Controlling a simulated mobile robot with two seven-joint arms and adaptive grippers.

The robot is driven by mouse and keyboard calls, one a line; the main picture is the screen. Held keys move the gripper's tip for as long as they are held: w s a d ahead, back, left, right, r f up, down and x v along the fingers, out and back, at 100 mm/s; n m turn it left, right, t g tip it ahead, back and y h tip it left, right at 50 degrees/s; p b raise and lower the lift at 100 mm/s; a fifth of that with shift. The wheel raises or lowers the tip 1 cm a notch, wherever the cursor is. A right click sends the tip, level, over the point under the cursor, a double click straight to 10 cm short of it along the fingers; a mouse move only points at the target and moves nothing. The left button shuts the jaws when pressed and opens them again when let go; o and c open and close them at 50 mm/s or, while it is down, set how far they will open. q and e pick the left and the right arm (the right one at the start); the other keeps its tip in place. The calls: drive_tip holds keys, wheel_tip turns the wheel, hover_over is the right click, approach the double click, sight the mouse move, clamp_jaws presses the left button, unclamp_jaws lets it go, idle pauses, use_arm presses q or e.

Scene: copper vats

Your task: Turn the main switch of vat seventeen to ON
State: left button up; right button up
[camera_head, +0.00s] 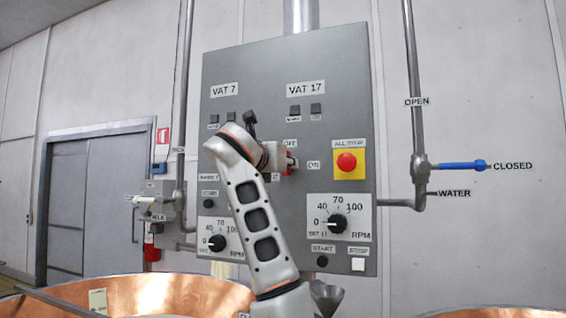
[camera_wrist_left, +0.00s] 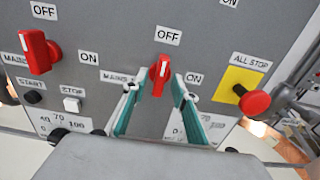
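The red main switch of vat 17 shows in the left wrist view (camera_wrist_left: 160,76). Its handle stands near upright, tilted slightly, with the white mark towards the OFF label (camera_wrist_left: 167,36); the ON label (camera_wrist_left: 193,78) is to its right. My left gripper (camera_wrist_left: 156,88) is open, its two teal fingers on either side of the switch; I cannot tell whether they touch it. In the head view a red part of the switch (camera_head: 290,162) shows just past my wrist, which hides most of the gripper. My right gripper is in neither view.
The grey panel (camera_head: 335,80) also carries the yellow-backed red ALL STOP button (camera_head: 346,162) close right of the switch, an RPM dial (camera_head: 337,222) below, and vat 7's red switch (camera_wrist_left: 38,52) to the left. A blue-handled water valve (camera_head: 460,167) stands right. Copper vats (camera_head: 150,292) lie below.

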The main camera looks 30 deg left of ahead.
use_arm(q)
clamp_jaws()
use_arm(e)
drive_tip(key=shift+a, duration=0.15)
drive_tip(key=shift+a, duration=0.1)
use_arm(q)
drive_tip(key=m+b, duration=0.2)
drive_tip(key=m, duration=1.5)
drive_tip(key=shift+m, duration=0.4)
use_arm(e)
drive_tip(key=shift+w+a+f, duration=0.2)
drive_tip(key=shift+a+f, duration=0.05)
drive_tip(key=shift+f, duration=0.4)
use_arm(q)
drive_tip(key=shift+w+f+m, duration=0.1)
drive_tip(key=shift+m, duration=0.2)
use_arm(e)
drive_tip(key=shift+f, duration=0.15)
